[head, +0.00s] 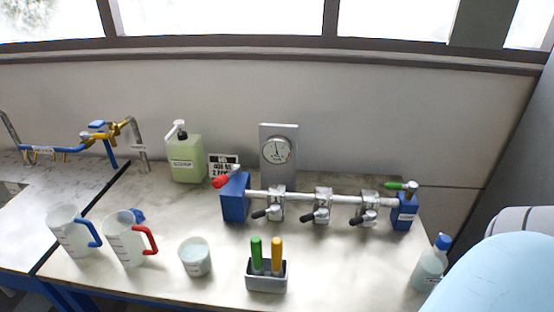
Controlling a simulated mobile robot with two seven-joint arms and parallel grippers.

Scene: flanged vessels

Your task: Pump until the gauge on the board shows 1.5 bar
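The round gauge (276,150) is mounted on an upright grey board (293,178) at the back of the bench. Its needle shows, but its figures are too small to read. In front of the board a silver pipe (343,198) with several dark-handled valves or clamps runs between two blue blocks. The left block (235,203) has a red handle (222,181) at its top left. The right block (402,217) has a green handle (396,186) at its top. I cannot tell which part is the pump. Neither of my grippers is in view.
A green pump bottle (186,160) stands back left beside a small sign (223,163). Jugs with blue (69,232) and red (127,240) handles, a beaker (195,258) and a grey holder (266,279) stand in front. A blue-capped bottle (430,266) is front right.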

